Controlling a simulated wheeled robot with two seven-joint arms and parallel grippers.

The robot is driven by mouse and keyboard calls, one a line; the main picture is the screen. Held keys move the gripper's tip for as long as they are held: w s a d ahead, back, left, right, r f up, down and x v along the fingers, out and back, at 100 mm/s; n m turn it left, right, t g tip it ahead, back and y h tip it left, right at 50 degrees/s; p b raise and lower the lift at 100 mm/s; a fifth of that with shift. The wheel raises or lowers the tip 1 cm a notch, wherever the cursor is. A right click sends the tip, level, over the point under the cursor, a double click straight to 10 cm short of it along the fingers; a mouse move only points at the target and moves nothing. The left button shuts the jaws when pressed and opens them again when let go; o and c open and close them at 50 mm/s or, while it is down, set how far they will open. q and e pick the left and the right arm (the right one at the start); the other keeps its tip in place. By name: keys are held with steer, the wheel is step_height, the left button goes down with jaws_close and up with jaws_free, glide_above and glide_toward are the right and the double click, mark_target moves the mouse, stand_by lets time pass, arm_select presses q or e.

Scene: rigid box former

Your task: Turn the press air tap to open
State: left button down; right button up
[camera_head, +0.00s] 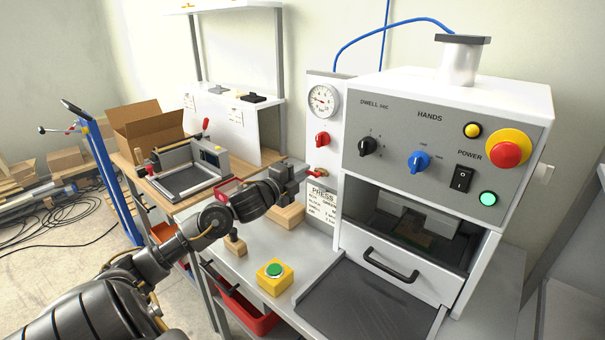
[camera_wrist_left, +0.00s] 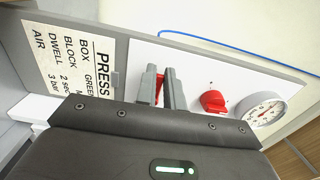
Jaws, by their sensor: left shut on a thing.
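The press air tap (camera_head: 318,173) has a small red lever on the white panel at the left of the press, above the PRESS label (camera_head: 321,203). My left gripper (camera_head: 306,172) reaches it from the left. In the left wrist view, the red tap lever (camera_wrist_left: 159,92) shows between the two grey fingers of the left gripper (camera_wrist_left: 159,76), which are shut on it. The fingers hide most of the lever, so its exact angle is hard to tell. My right gripper is in neither view.
Above the tap are a red knob (camera_head: 322,139) and a pressure gauge (camera_head: 323,101). The press (camera_head: 440,150) stands to the right with its drawer. A yellow box with a green button (camera_head: 274,277) and wooden blocks (camera_head: 286,216) are on the bench below my arm.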

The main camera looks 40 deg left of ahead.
arm_select(q)
steer(key=c, duration=1.5)
jaws_free()
steer(key=s+b, duration=0.2)
steer(key=s, duration=0.8)
steer(key=shift+s, duration=0.4)
steer(key=shift+d+f, duration=0.15)
steer(key=shift+d, duration=0.05)
